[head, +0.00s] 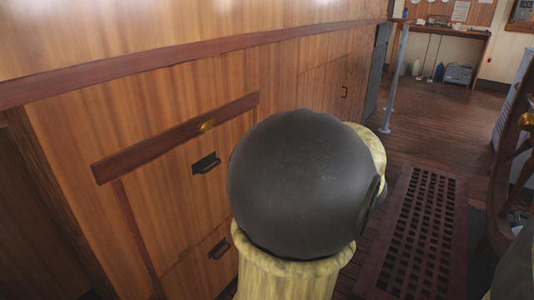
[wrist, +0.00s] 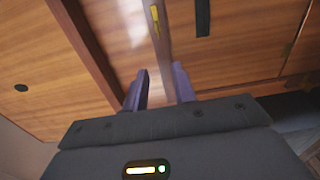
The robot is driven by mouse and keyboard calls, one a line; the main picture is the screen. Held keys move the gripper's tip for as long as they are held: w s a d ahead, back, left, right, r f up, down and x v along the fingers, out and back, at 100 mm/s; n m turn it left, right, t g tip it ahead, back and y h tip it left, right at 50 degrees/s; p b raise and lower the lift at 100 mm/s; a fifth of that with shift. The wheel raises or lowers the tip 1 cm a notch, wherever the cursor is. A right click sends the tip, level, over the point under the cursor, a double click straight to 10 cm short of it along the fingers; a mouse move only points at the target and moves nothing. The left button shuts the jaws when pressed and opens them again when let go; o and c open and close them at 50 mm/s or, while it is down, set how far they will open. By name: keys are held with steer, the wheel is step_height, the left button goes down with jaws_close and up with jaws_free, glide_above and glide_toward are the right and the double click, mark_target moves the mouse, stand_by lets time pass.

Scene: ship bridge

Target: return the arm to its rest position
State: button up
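My gripper (wrist: 161,84) shows in the wrist view with its two purple fingers apart. I see nothing held between the fingertips. It faces the wooden cabinet front, and a long trim strip (wrist: 160,38) with a brass fitting (wrist: 155,18) runs beyond the fingers. I cannot tell the exact gap between the fingertips and the wood. The gripper does not show in the head view.
A wooden cabinet wall (head: 180,78) fills the left, with a brass latch (head: 206,126) and black handles (head: 207,163) standing out from it. A dark floor grating (head: 425,225) lies at right, near a wooden wheel (head: 500,190). Open floor (head: 435,130) stretches behind toward a far desk (head: 447,30).

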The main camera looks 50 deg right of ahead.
stand_by(0.4)
steer(key=w+f+m+g+h+p, duration=0.1)
steer(key=w+m+g+h+p, duration=0.2)
steer(key=w+m, duration=0.65)
steer(key=w+a+f+m+g+h+p, duration=0.2)
steer(key=w+a+f+m+g+p, duration=0.15)
steer(key=w+a+f, duration=0.35)
steer(key=s+a+f+m+g+y+p, duration=0.1)
steer(key=s+a+f+m+g, duration=0.2)
steer(key=a, duration=0.4)
steer(key=s+a+f+m+g+y+p, duration=0.1)
steer(key=s+a+f+g+y+p, duration=0.2)
steer(key=a, duration=0.5)
steer(key=s+a+f+m+g, duration=0.2)
steer(key=s+a+g, duration=0.1)
steer(key=s+a, duration=0.3)
step_height(320, 180, up, 37)
steer(key=w+p, duration=0.1)
steer(key=p, duration=3.6)
steer(key=shift+a+r, duration=0.2)
steer(key=shift+a, duration=0.15)
steer(key=shift+o, duration=0.4)
steer(key=shift+w, duration=0.1)
